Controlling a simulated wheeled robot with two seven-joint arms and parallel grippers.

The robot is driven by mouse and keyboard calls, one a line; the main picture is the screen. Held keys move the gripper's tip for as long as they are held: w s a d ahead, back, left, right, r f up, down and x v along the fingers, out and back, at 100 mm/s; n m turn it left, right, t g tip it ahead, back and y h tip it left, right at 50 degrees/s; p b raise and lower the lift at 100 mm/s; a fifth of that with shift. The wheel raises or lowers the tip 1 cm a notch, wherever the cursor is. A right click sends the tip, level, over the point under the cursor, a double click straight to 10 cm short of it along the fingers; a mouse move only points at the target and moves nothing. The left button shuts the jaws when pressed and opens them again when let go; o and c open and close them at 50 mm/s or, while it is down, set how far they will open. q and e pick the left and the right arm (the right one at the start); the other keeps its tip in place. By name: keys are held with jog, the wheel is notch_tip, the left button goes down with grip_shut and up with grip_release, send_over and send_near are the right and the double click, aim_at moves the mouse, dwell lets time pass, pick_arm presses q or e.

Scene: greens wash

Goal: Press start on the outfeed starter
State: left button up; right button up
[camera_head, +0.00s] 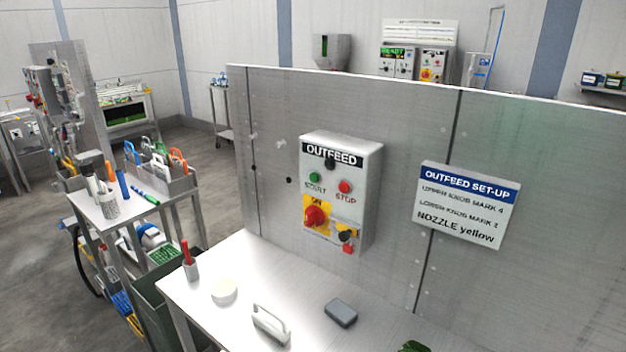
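The outfeed starter (366,205) is a grey box labelled OUTFEED, fixed to the steel wall panel at the middle of the head view. Its green start button (314,177) is on the left of its face, with START written below. The red stop button (345,186) is to the right of it. Below sits a red rotary switch (315,215) on a yellow plate marked ON. A black knob and a small red part are at the lower right of the box. Neither of my grippers shows in the head view.
A steel table (285,283) stands below the starter, holding a grey block (341,312), a white-handled tool (270,324), a round pale item (223,291) and a cup with a red tool. A set-up sign (467,206) hangs right. A cluttered cart (150,202) stands left.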

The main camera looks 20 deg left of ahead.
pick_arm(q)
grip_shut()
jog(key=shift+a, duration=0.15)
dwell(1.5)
